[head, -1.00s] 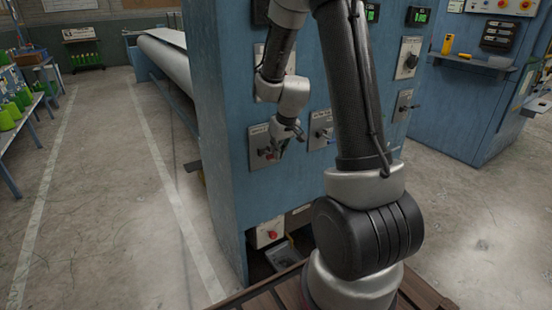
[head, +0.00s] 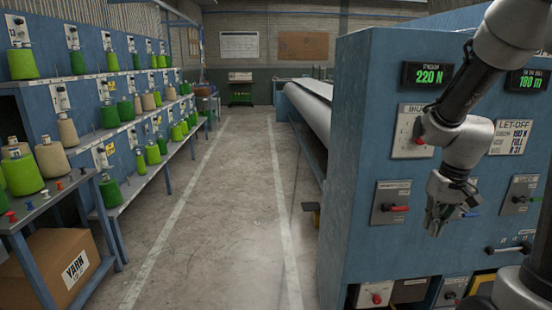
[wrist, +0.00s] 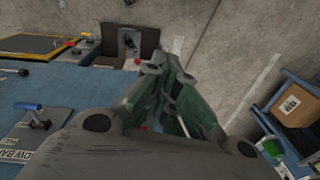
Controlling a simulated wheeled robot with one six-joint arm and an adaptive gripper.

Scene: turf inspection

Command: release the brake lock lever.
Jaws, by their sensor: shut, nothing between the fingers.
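A red-handled lever (head: 396,208) sits on a grey plate on the blue machine's front in the head view. Its handle lies roughly level, pointing right. The plate labels are too small to read, so I cannot tell for certain which is the brake lock lever. My gripper (head: 438,231) is shut and empty, right of the red lever and slightly lower, apart from it in the picture. In the wrist view, its fingers (wrist: 165,75) hide part of the panel.
A red knob (head: 376,298) is on a low box below. A horizontal bar handle (head: 508,248) is at the right. The aisle (head: 215,220) left of the machine is clear. Yarn shelves (head: 120,138) and a cardboard box (head: 60,268) line its left side.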

